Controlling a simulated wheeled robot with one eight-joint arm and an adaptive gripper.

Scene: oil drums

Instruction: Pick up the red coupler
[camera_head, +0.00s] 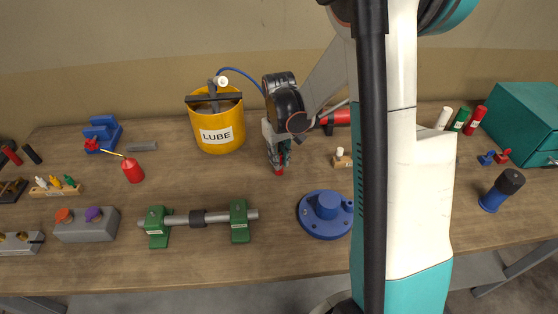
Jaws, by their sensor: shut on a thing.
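My gripper (279,163) points down over the middle of the table, just right of the yellow LUBE drum. It is shut on a small red piece, which I take to be the red coupler (280,171). Only the lower end of this piece shows below the fingers; the rest is hidden by them. I cannot tell whether it touches the tabletop.
The yellow LUBE drum (218,134) with a blue hose stands close on the left. A blue round flange (315,220) and a green-bracketed shaft (184,220) lie in front. A small wooden block (340,162) is to the right. A teal box (512,122) stands far right.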

